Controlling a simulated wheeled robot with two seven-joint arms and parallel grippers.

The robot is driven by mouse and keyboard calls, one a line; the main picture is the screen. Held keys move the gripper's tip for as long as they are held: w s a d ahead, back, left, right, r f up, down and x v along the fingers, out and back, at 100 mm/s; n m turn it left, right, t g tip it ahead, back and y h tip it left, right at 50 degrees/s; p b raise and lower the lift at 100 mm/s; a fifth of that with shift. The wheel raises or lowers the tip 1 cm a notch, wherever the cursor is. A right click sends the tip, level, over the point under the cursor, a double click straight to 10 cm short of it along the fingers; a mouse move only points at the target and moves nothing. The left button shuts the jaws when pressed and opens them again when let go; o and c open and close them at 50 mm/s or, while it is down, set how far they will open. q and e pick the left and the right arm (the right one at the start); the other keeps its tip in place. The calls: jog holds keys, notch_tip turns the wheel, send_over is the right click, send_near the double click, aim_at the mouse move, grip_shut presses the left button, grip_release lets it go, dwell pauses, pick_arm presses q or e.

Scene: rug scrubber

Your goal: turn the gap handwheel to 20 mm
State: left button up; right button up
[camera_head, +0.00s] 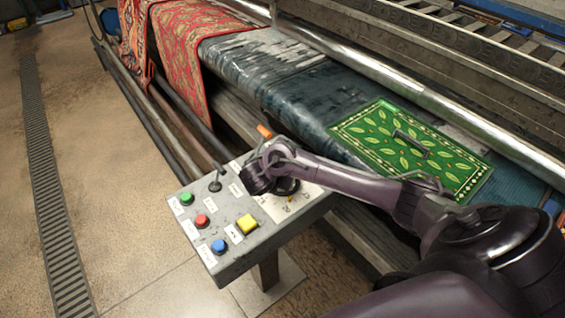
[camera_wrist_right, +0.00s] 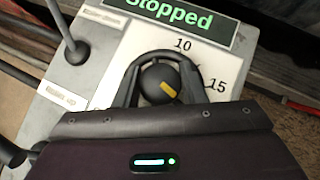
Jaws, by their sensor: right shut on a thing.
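The gap handwheel shows in the right wrist view as a round black knob (camera_wrist_right: 155,78) with a yellow mark. The mark lies toward the lower right, below the direction of the printed 15. The dial plate (camera_wrist_right: 215,57) shows 10 and 15; the rest of the scale is hidden by my gripper. My right gripper (camera_wrist_right: 160,72) is shut on the knob, one finger on each side. In the head view my right gripper (camera_head: 264,178) is over the control box (camera_head: 222,262) and partly hides the dial. My left gripper is not in view.
The box carries a green button (camera_head: 186,198), a red button (camera_head: 202,221), a blue button (camera_head: 219,246), a yellow button (camera_head: 246,223) and a black lever (camera_head: 215,182). A display (camera_wrist_right: 180,15) reads "Stopped". A green leaf-patterned rug (camera_head: 375,135) lies on the machine behind.

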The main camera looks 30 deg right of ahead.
jog(key=shift+m+g+h+p, duration=0.3)
jog(key=shift+m+g+p, duration=0.5)
jog(key=shift+m+p, duration=0.35)
jog(key=o, duration=0.7)
jog(key=v, duration=0.7)
jog(key=shift+a+r+p, duration=0.25)
jog(key=shift+p, duration=0.15)
